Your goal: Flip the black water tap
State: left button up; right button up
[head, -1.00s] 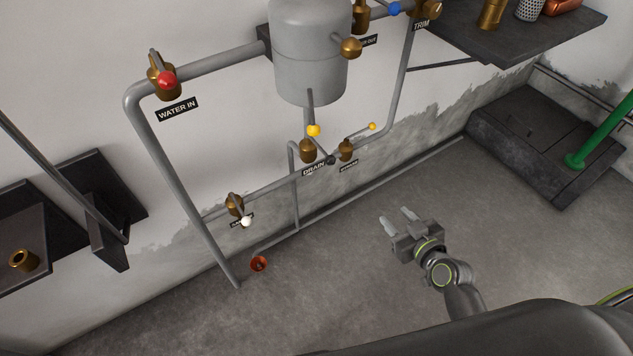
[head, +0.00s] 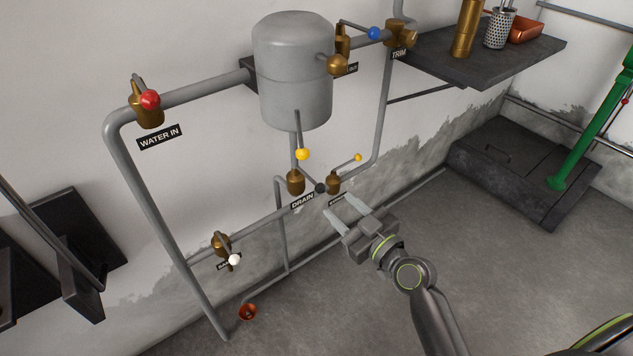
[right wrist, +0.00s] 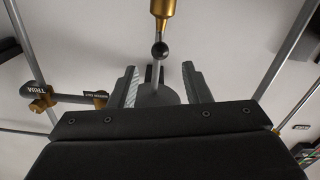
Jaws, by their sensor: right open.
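The black tap shows as a black ball knob (head: 321,187) between two brass valves low on the pipework, right of the DRAIN label. In the right wrist view the black knob (right wrist: 159,50) is centred just beyond the fingertips, with a brass body above it. My right gripper (head: 340,206) is open and empty, its fingers pointing up-left at the knob from just below and right of it. In the right wrist view its fingers (right wrist: 159,76) stand apart on either side of the knob's line. Contact is not visible. My left gripper is out of view.
A grey tank (head: 292,80) hangs above. Close by are a yellow-knobbed DRAIN valve (head: 295,183), another yellow-knobbed valve (head: 334,183) and a white-knobbed valve (head: 221,244). A red-knobbed valve (head: 147,108) is at upper left. A dark shelf (head: 480,58) juts out at upper right.

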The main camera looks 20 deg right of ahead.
aim_at(317, 184)
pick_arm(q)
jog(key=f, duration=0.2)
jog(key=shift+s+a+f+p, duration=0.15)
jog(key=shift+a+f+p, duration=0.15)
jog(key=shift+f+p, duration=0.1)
pick_arm(e)
jog(key=x, duration=0.9)
jog(key=shift+w+a, duration=0.1)
jog(key=shift+w, duration=0.2)
grip_shut()
